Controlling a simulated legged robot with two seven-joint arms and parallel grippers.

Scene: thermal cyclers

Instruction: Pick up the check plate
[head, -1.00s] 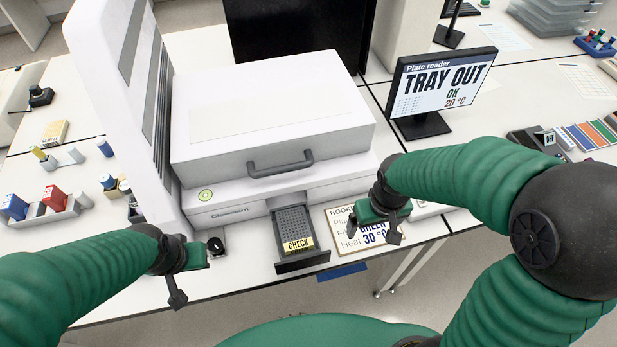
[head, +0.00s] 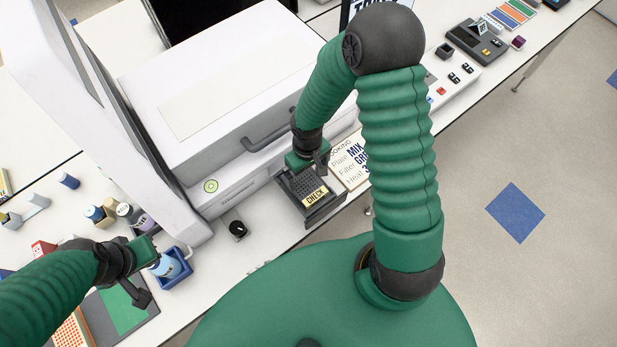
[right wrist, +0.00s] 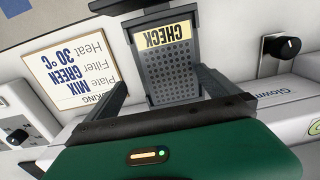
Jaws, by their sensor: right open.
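The check plate (head: 300,182) is a dark grey plate with many small wells and a yellow CHECK label. It lies in the pulled-out tray (head: 326,214) of the white plate reader (head: 225,95). It also shows in the right wrist view (right wrist: 172,72), label toward the far end. My right gripper (head: 312,168) is open above the inner end of the plate. In the right wrist view its fingers (right wrist: 160,82) stand apart on either side of the plate; I cannot tell whether they touch it. My left gripper (head: 150,270) is open and empty, away at the left.
A booking card (head: 347,160) lies right of the tray. A black knob (head: 238,230) sits left of it. A blue holder with a bottle (head: 172,268) stands near my left gripper. The reader's handle (head: 268,138) juts out behind the tray.

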